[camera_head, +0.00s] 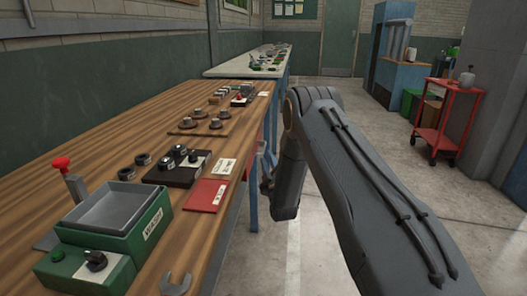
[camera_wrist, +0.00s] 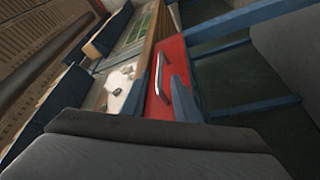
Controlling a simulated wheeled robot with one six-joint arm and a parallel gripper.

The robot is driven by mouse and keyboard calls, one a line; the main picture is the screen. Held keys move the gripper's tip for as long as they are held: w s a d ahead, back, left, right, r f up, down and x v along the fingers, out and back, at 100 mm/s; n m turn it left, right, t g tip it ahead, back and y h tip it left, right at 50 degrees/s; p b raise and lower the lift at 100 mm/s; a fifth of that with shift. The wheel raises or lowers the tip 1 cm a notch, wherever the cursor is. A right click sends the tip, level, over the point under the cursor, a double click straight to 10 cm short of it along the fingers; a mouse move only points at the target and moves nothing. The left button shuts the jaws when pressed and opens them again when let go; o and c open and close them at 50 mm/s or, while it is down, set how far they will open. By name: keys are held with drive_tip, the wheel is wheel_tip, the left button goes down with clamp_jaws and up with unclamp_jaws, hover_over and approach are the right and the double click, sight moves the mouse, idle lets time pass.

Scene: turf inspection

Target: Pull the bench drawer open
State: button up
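The drawer shows in the wrist view as a red front (camera_wrist: 168,58) with a slim silver bar handle (camera_wrist: 160,80). My gripper (camera_wrist: 157,77) is open in that view, with one blue-grey finger on each side of the handle. The handle lies between the fingers in the picture; I cannot tell whether they touch it or how deep they reach. In the head view the wooden bench (camera_head: 150,105) runs along the left, and my arm reaches down beside its front edge.
The bench top holds a green box with a grey tray (camera_head: 112,208), a red card (camera_head: 206,195) and several small parts. Blue frame bars (camera_wrist: 240,20) lie near the drawer. A red cart (camera_head: 447,118) stands far right. The floor between is clear.

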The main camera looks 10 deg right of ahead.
sight(264, 149)
drive_tip(key=shift+x, duration=3.85)
clamp_jaws()
